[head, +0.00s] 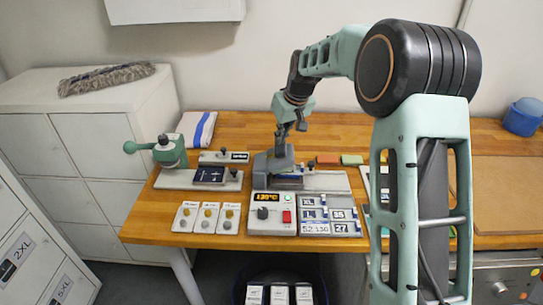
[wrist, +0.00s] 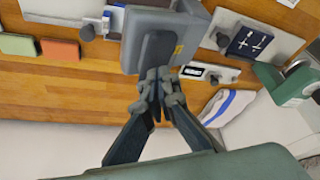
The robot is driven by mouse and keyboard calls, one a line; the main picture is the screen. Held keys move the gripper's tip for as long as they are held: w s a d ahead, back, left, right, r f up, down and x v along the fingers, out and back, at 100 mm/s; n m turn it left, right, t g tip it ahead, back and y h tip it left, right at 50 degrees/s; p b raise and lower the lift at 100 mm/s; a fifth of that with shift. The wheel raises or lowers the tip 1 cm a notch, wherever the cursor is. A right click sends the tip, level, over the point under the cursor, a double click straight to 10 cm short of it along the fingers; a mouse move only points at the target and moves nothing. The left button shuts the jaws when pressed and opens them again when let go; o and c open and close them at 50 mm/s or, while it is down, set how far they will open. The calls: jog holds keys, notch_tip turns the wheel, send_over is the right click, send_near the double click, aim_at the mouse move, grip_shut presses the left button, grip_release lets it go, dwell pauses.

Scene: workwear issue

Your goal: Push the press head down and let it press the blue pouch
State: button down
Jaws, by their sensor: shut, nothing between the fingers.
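The grey press head (head: 272,163) stands over its base at the middle of the table, behind the control box. It also shows in the wrist view (wrist: 183,28), with a dark pad or handle on its near side. A dark blue edge, apparently the blue pouch (head: 288,183), shows below the head; most of it is hidden. I cannot tell whether the head touches it. My gripper (head: 281,150) is shut and empty, pointing down at the head. In the wrist view my fingertips (wrist: 158,77) overlap the dark part of the head; contact is unclear.
The control box (head: 272,213) with a lit display stands in front. A green-handled press (head: 168,152) and a dark blue patterned piece (head: 210,174) are at left. Number plates (head: 329,214) lie right. Red (head: 327,159) and green (head: 352,159) blocks lie behind right.

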aim_at(288, 153)
jog(key=shift+d+f, duration=0.15)
jog(key=shift+f, duration=0.2)
jog(key=shift+d+f+b, duration=0.5)
jog(key=shift+f+b, duration=0.1)
jog(key=shift+b, duration=0.1)
jog(key=shift+d+f, duration=0.1)
jog(key=shift+f, duration=0.15)
jog(key=shift+s+d+f+b, duration=0.1)
jog(key=shift+d+f+b, duration=0.3)
jog(key=shift+f+b, duration=0.25)
jog(key=shift+r, duration=0.2)
notch_tip(288, 153, up, 13)
jog(key=p, duration=0.8)
dwell(0.9)
dwell(0.3)
